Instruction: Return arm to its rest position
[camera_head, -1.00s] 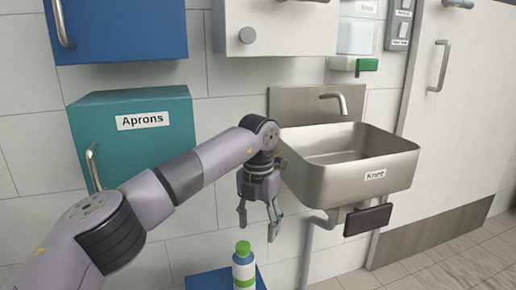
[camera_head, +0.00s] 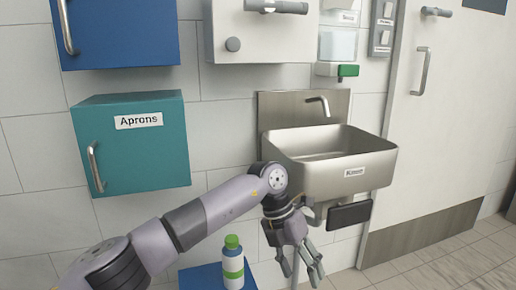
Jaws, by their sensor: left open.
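My left arm comes in from the lower left. Its gripper (camera_head: 300,270) hangs below the front of the steel sink (camera_head: 335,180), fingers pointing down and apart. It is open with nothing between the fingers. A white bottle (camera_head: 233,265) with a green cap and green label stands upright on a blue surface (camera_head: 198,277), to the left of the gripper and apart from it. My right gripper is not in view.
A teal Aprons cabinet (camera_head: 140,165) hangs on the tiled wall, with a blue cabinet (camera_head: 118,30) and a white cabinet (camera_head: 265,42) above. A black knee plate (camera_head: 349,214) sits under the sink. A white door (camera_head: 440,130) is at right. Tiled floor (camera_head: 440,265) is clear.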

